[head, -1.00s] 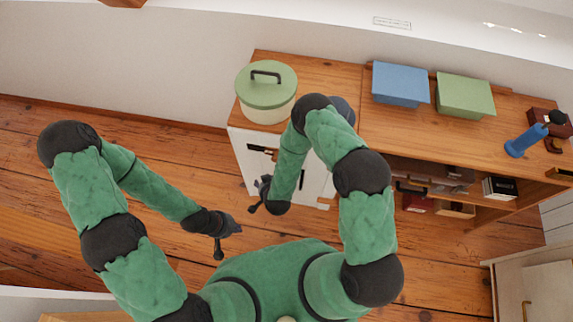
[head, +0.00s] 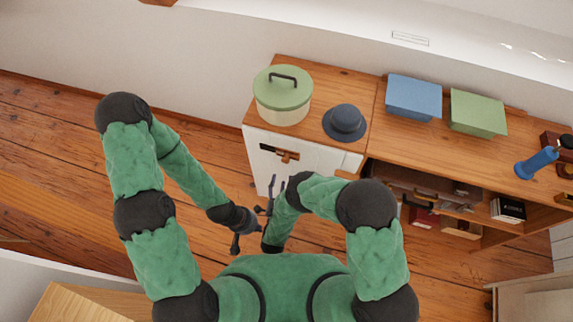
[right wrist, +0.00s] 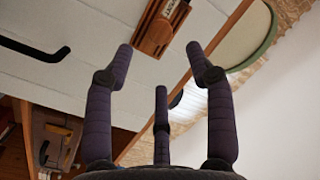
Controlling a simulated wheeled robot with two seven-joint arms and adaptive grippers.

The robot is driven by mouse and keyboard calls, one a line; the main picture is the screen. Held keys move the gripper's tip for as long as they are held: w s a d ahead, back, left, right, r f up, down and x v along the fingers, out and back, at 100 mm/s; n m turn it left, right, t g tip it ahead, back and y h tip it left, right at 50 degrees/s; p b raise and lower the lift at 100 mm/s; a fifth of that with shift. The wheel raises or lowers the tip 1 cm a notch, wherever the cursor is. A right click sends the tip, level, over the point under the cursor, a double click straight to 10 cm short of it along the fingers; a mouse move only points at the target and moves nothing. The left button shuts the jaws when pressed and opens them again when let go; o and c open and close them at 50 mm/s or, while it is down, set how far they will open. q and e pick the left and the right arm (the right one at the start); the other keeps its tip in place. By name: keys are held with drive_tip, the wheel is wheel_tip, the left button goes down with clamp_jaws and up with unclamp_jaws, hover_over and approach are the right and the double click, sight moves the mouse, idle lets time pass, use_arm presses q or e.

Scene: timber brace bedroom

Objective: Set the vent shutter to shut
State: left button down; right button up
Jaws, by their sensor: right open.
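The vent shutter is a small wooden slide (head: 287,156) on the white cabinet front, beside a dark slot (head: 267,148). In the right wrist view the wooden piece (right wrist: 158,30) shows close up beyond the fingertips, with a small lettered plate at its top edge; I cannot read it fully. My right gripper (head: 267,197) is open and empty below and in front of the slide, apart from it. It also shows in the right wrist view (right wrist: 160,62), fingers spread. My left gripper (head: 245,237) looks open and empty, lower and close to the right one.
A green-lidded pot (head: 283,98) and a dark blue hat (head: 344,122) stand on the cabinet top. Blue (head: 413,98) and green (head: 477,113) boxes sit further right. A dark bar handle (right wrist: 38,50) juts from the cabinet front. Open floor lies left.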

sight(285, 162)
drive_tip(key=w, duration=0.2)
drive_tip(key=w+b, duration=0.1)
drive_tip(key=w, duration=0.2)
drive_tip(key=w+d, duration=0.1)
drive_tip(key=w, duration=0.2)
drive_tip(key=shift+w+d+b, duration=0.1)
drive_tip(key=shift+w+b, duration=0.05)
drive_tip(key=shift+b, duration=0.25)
drive_tip(key=shift+c, duration=0.3)
